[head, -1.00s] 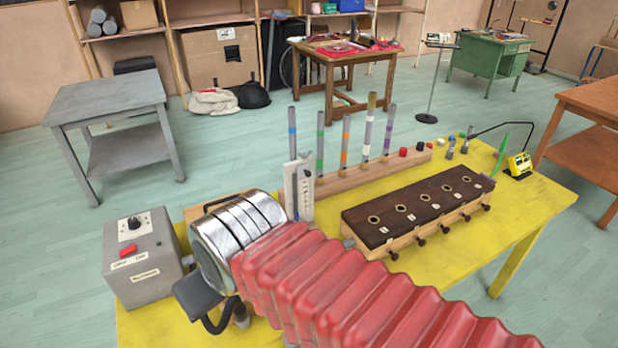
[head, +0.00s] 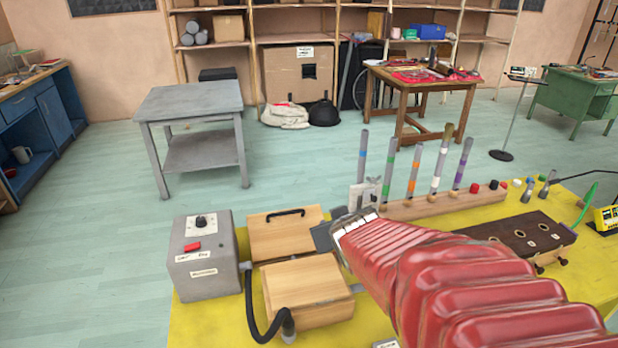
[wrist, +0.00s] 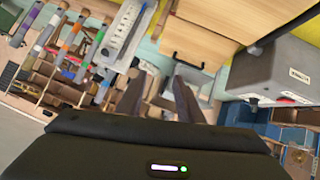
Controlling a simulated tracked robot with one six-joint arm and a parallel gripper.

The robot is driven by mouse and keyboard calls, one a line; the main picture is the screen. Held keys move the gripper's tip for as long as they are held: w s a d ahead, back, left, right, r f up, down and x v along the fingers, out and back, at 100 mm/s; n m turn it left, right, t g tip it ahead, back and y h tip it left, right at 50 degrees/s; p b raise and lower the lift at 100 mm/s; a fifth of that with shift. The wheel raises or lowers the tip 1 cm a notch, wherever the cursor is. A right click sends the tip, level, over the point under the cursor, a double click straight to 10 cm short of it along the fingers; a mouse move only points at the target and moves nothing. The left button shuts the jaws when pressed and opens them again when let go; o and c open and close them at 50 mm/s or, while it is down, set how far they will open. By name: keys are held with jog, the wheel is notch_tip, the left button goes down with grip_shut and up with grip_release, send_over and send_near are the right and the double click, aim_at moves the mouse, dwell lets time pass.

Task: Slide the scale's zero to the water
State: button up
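The scale, a pale upright board with a narrow tube and slide (wrist: 124,34), shows at the upper left of the wrist view, tilted in the picture. In the head view only its pale top (head: 366,193) shows; my arm hides the rest. I cannot make out a water level or the zero mark. My gripper (wrist: 160,92) has its two dark fingers apart in the wrist view, with nothing seen between them. The scale lies to the left of the fingers there, with no contact visible. In the head view my gripper (head: 326,236) is small and partly hidden behind my wrist.
A wooden box (head: 305,292) with a black hose stands left of my arm, beside a grey control box (head: 205,256). Several upright tubes in a wooden rack (head: 440,205) stand behind my arm. A dark block with holes (head: 520,235) lies right on the yellow table (head: 192,325).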

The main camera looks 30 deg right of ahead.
jog(key=d+f+t, duration=0.1)
jog(key=d+f, duration=0.1)
jog(key=d, duration=0.5)
jog(key=t, duration=0.4)
send_near(375, 200)
notch_tip(375, 200, down, 2)
jog(key=s+a, duration=0.1)
jog(key=a, duration=0.1)
jog(key=s, duration=0.1)
jog(key=s+m+t, duration=0.1)
jog(key=s, duration=0.1)
jog(key=s+t, duration=0.1)
jog(key=shift+s+d+f, duration=0.1)
jog(key=shift+s+d, duration=0.1)
jog(key=shift+d, duration=0.05)
jog(key=shift+w, duration=0.1)
jog(key=x, duration=1.3)
jog(key=shift+w+d+r, duration=0.2)
jog(key=shift+w+r, duration=0.05)
jog(key=shift+w, duration=0.05)
jog(key=shift+c, duration=0.2)
grip_shut()
